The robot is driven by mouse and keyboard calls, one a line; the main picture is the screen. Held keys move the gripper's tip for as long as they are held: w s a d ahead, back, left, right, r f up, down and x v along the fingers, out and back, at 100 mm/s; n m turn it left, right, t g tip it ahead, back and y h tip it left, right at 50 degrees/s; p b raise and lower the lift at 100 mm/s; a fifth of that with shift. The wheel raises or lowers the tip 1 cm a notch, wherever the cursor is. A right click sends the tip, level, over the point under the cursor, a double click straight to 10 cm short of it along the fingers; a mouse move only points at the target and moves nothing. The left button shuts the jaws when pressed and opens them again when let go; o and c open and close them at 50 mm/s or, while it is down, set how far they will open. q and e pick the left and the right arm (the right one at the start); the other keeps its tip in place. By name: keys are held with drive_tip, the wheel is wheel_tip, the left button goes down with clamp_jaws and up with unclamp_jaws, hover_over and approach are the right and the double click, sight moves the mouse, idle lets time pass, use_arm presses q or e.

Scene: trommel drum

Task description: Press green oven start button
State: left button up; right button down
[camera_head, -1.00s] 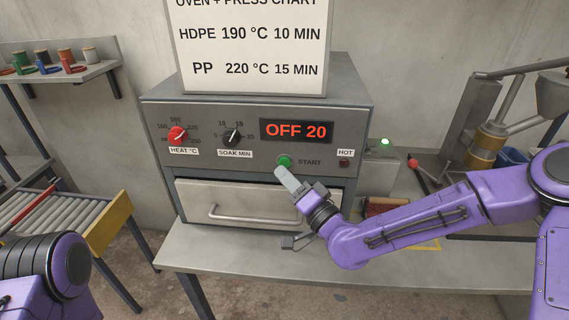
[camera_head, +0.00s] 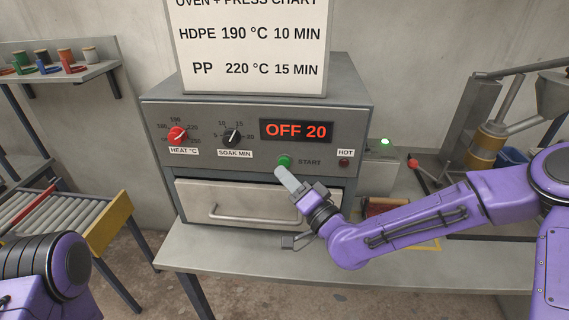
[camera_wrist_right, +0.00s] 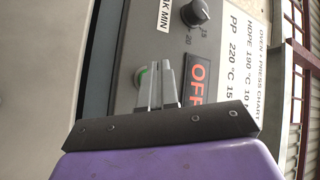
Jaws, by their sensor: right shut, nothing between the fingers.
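The green start button (camera_head: 284,161) is on the front panel of the grey oven (camera_head: 350,100), left of the word START. My right gripper (camera_head: 280,171) is shut and empty, its fingertips just below the button in the head view. In the right wrist view the closed fingers (camera_wrist_right: 168,62) point toward the panel, and the green button (camera_wrist_right: 141,77) shows partly behind them. I cannot tell whether the tips touch it. The display (camera_head: 296,130) reads OFF 20. Of my left arm only a purple and dark link shows at lower left; its gripper is out of view.
The red heat knob (camera_head: 178,135) and black soak knob (camera_head: 232,138) are left of the display. A closed drawer with a handle (camera_head: 250,217) is below the panel. The oven stands on a grey table (camera_head: 200,255). A roller conveyor (camera_head: 45,215) is at left.

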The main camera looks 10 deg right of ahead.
drive_tip(key=shift+w, duration=0.15)
idle(0.5)
drive_tip(key=shift+w+d, duration=0.1)
drive_tip(key=shift+w, duration=0.15)
drive_tip(key=shift+w+d, duration=0.15)
drive_tip(key=shift+w, duration=0.25)
idle(0.6)
drive_tip(key=shift+s+b, duration=0.1)
drive_tip(key=shift+b, duration=0.2)
drive_tip(key=shift+s+a, duration=0.25)
drive_tip(key=shift+s, duration=0.45)
drive_tip(key=s, duration=0.1)
drive_tip(key=s+a+b, duration=0.1)
drive_tip(key=s, duration=0.2)
drive_tip(key=shift+s+a, duration=0.3)
drive_tip(key=shift+s, duration=0.1)
